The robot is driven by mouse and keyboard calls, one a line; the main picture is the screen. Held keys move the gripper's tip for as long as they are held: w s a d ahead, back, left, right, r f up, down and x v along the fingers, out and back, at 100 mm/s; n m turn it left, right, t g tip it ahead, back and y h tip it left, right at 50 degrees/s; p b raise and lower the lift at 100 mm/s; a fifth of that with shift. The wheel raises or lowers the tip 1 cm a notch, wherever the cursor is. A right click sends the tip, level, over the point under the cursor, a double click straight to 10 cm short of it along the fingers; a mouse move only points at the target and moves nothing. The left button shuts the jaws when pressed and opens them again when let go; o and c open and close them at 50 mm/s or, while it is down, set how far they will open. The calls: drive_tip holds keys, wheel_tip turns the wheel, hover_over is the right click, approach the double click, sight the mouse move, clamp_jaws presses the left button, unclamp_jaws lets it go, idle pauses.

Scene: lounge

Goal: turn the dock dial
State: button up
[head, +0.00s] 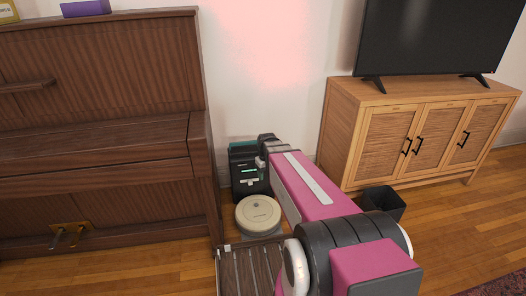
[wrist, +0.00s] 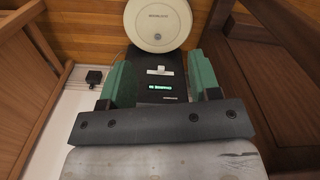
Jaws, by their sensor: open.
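The dock (head: 243,160) is a dark upright box with a small green lit strip, standing against the wall behind the robot vacuum. It also shows in the wrist view (wrist: 172,62), between my fingers. A small pale piece (wrist: 159,71) on its face, near the green strip, may be the dial; it is too small to be sure. My gripper (wrist: 161,58) is open, with a green finger on each side of the dock's face and nothing held. In the head view my gripper (head: 262,168) is at the dock's right front. I cannot tell whether the fingers touch it.
A round cream robot vacuum (head: 258,213) sits on the floor before the dock. A brown piano (head: 95,150) stands close on the left, a slatted wooden piece (head: 232,268) in front. A wooden cabinet (head: 345,130) and a black bin (head: 384,200) are on the right.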

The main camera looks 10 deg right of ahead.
drive_tip(key=w+d+f+n, duration=0.1)
drive_tip(key=w+d+n, duration=0.25)
drive_tip(key=w, duration=1.15)
drive_tip(key=w+d+f+n, duration=0.1)
drive_tip(key=w+d+n, duration=0.3)
drive_tip(key=w, duration=1.2)
drive_tip(key=w+d+f+n, duration=0.25)
drive_tip(key=w+n, duration=0.25)
drive_tip(key=w, duration=1)
wheel_tip(320, 180, down, 10)
drive_tip(key=shift+r, duration=0.15)
drive_tip(key=c, duration=0.9)
